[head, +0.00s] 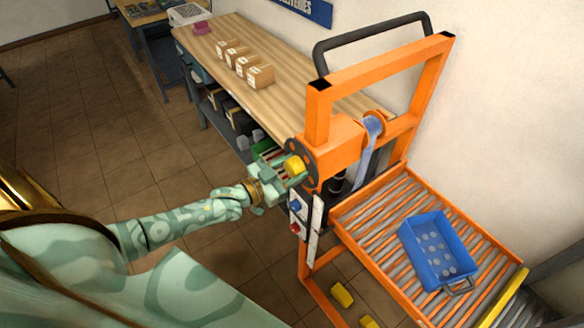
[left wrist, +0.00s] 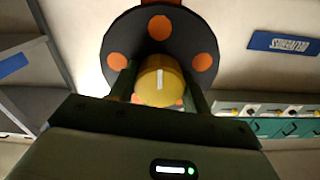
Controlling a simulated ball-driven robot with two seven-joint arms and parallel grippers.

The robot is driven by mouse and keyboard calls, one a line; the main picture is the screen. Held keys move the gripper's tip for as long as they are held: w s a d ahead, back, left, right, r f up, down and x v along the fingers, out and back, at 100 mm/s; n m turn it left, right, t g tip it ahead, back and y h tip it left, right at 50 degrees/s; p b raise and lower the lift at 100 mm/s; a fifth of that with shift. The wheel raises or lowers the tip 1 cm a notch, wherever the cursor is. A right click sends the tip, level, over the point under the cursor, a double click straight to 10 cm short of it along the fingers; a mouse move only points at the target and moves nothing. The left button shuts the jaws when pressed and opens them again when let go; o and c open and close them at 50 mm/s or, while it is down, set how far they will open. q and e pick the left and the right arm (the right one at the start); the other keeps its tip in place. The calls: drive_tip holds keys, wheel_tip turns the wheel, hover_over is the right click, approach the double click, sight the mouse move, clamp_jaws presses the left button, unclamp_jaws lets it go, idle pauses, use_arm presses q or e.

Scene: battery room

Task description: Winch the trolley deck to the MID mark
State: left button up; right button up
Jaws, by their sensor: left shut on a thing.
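The orange trolley (head: 330,92) stands on the right with a roller deck (head: 358,218) low on its frame. A dark winch wheel (head: 309,175) with orange spots is on its left side and carries a yellow knob (head: 294,165). My left gripper (head: 287,169) is shut on the knob. In the left wrist view the knob (left wrist: 160,82) sits between the two fingers, in front of the wheel (left wrist: 126,38). A pale strip (head: 313,222) runs down the post below the wheel; its marks are too small to read. My right gripper is out of view.
A blue crate (head: 408,243) with round pale things inside lies on the deck rollers. A wooden bench (head: 290,72) with several small cartons stands behind the trolley. Yellow pieces (head: 342,294) are low by the trolley's base. The tiled floor (head: 90,130) at left is clear.

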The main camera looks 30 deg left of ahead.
use_arm(q)
drive_tip(key=shift+r, duration=0.1)
drive_tip(key=n+p, duration=0.1)
drive_tip(key=n, duration=0.1)
drive_tip(key=shift+n, duration=0.4)
drive_tip(key=shift+n+p, duration=0.5)
drive_tip(key=shift+n, duration=1.3)
drive_tip(key=o, duration=1)
